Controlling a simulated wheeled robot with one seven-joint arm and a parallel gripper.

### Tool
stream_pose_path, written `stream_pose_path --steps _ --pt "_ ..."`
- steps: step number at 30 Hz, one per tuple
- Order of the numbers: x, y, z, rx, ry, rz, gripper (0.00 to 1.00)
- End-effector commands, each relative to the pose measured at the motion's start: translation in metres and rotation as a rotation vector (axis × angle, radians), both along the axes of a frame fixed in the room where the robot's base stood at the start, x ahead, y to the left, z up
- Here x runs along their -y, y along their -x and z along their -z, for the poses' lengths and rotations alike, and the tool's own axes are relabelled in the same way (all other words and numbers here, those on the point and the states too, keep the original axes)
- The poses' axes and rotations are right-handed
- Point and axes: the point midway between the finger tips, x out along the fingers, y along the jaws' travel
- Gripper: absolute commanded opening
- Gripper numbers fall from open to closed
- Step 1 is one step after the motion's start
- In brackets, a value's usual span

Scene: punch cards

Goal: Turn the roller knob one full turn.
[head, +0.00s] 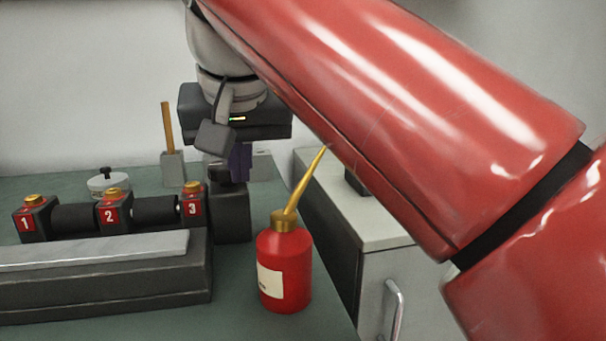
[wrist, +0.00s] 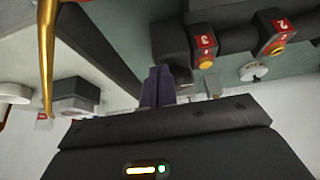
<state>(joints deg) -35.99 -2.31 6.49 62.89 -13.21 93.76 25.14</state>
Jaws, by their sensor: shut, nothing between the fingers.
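The dark roller (head: 155,209) runs between red-labelled bearing blocks 1, 2 and 3 with brass caps. A dark, stout piece (head: 232,214) at its right end, beside block 3 (head: 193,203), looks like the roller knob. It also shows in the wrist view (wrist: 170,48). My gripper (head: 240,178) points down just above this piece, its purple fingers together and empty. In the wrist view the fingers (wrist: 158,75) overlap the piece's near edge. Whether they touch it is unclear. The knob's turned angle cannot be read.
A red oil can (head: 284,268) with a tall brass spout stands right of the knob, close under my arm. A grey-topped dark bed (head: 100,280) lies in front of the roller. A wooden-handled tool (head: 170,150) and a round jar (head: 108,184) stand behind. A pale cabinet (head: 375,235) is at right.

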Motion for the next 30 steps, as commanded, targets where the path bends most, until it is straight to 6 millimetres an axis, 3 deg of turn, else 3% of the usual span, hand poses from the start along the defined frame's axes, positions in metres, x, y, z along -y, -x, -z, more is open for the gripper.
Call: stream_pose_path --steps 30 --pt "-0.0101 0.0004 -0.0018 0.0 0.0 -0.001 0.0"
